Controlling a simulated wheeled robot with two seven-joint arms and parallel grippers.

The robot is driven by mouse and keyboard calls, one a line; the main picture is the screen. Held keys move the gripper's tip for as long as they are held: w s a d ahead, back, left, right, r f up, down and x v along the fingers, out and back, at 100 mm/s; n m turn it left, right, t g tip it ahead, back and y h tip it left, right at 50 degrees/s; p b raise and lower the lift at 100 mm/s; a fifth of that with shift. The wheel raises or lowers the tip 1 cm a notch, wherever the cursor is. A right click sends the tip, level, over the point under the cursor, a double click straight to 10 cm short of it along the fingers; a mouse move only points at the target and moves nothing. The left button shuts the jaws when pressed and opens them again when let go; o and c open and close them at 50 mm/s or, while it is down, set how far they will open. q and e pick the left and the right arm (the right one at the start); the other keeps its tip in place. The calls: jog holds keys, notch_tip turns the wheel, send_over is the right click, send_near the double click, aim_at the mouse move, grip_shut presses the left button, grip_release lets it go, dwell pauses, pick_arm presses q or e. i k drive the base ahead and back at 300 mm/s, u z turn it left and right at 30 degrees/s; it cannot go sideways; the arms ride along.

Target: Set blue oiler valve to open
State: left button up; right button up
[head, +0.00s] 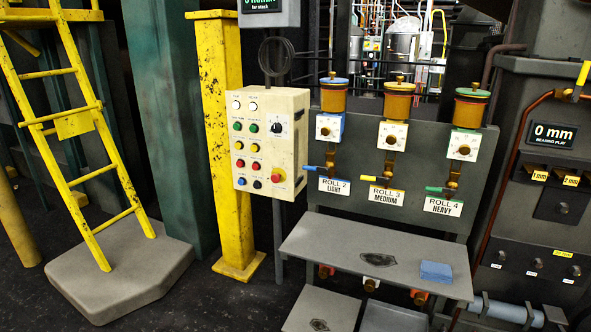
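The blue oiler (333,96) is the leftmost of three oilers on a grey panel. It has an amber cup with a blue lid and a blue block with a white dial (329,128) below. Its valve lever (315,168) is blue and points left, roughly level, above the "ROLL 2 LIGHT" label (334,186). The yellow lever (374,178) and green lever (436,189) on the other oilers also point left. Neither of my grippers is in view.
A cream control box (270,145) with coloured buttons stands just left of the oilers. A grey shelf (330,245) juts out below them, with a folded blue cloth (436,271) on it. A yellow post (220,120) and yellow ladder (65,126) stand at left.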

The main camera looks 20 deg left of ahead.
aim_at(326, 170)
jog(key=u, duration=1.65)
jog(key=i, duration=3.9)
jog(key=z, duration=2.25)
